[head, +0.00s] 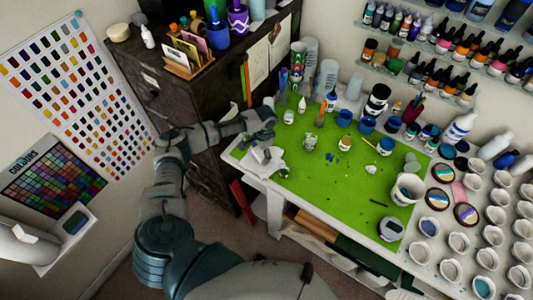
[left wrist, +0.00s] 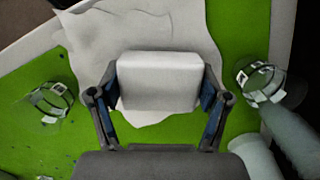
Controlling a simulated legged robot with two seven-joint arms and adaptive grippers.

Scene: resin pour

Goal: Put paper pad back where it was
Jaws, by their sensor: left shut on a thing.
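The paper pad (left wrist: 160,80) is a white block with rounded edges. In the left wrist view it sits between the two fingers of my left gripper (left wrist: 160,102), which is shut on it. Below it lies a crumpled white sheet (left wrist: 85,40) on the green mat (left wrist: 30,95). In the head view my left gripper (head: 264,134) is over the left edge of the green mat (head: 325,195), just above the white sheet (head: 260,162). The pad is hard to tell apart from the sheet there. My right gripper is not in view.
Clear jars (left wrist: 50,103) and (left wrist: 262,80) stand on either side of the sheet. Small bottles and paint pots (head: 346,143) crowd the mat's back. A white bucket (head: 407,190) and several cups stand right. The mat's front middle is mostly clear. A dark cabinet (head: 150,80) stands left.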

